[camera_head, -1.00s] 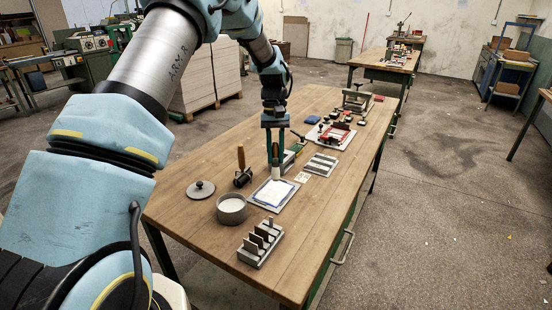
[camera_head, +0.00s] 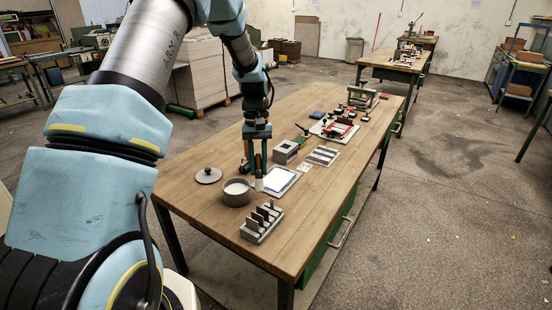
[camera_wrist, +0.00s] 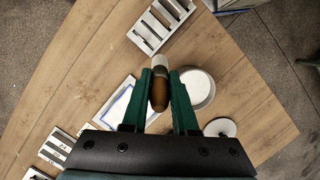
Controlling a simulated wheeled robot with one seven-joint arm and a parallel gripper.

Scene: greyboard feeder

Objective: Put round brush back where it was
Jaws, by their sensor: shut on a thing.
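My gripper (camera_head: 255,170) is shut on the round brush (camera_wrist: 159,92). The brush has a brown wooden handle between the fingers in the wrist view. Its pale bristle end (camera_head: 259,185) points downward below the fingers in the head view. The brush hangs between the round grey pot (camera_head: 235,194) with white contents and the near-left edge of the board with a white, blue-edged sheet (camera_head: 282,179). I cannot tell whether the bristles touch anything. The pot also shows right of the fingers in the wrist view (camera_wrist: 198,88).
A slotted grey rack (camera_head: 262,223) stands nearer the table's front edge. A round lid (camera_head: 208,175) lies left of the pot. A square grey block (camera_head: 286,152) and a slotted plate (camera_head: 322,156) lie farther back. Bare wooden table (camera_head: 190,205) is left of the rack.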

